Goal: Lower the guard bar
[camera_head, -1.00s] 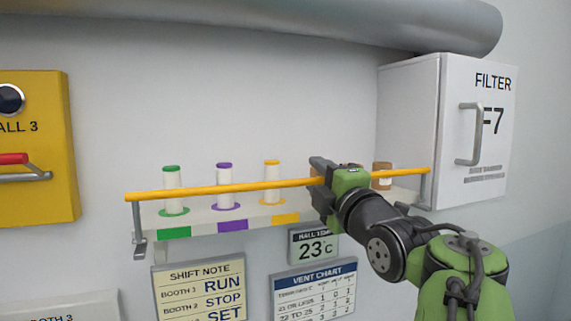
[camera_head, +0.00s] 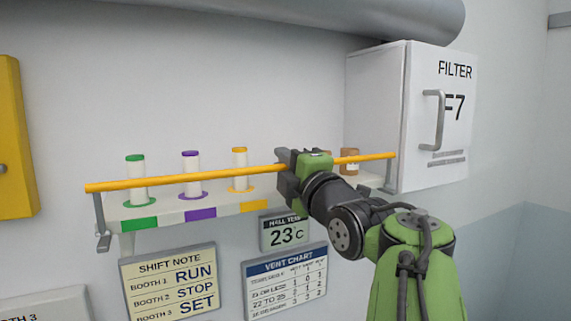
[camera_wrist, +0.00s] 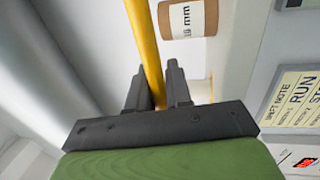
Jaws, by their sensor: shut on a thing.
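The guard bar (camera_head: 210,176) is a long yellow rod held by a grey arm at each end. It runs across the front of a wall shelf (camera_head: 171,217), raised above the shelf's front edge, and its right end is near the filter cabinet. My gripper (camera_head: 284,166) is shut on the bar, right of its middle. In the wrist view the yellow bar (camera_wrist: 143,45) passes between the two dark fingers (camera_wrist: 158,88). The part of the shelf behind my gripper is hidden.
Spools with green (camera_head: 137,178), purple (camera_head: 191,172) and yellow (camera_head: 240,168) tops stand on the shelf behind the bar. A brown-labelled roll (camera_head: 349,160) is right of my gripper. The white filter cabinet (camera_head: 377,110) stands close at right. Signs (camera_head: 170,283) hang below.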

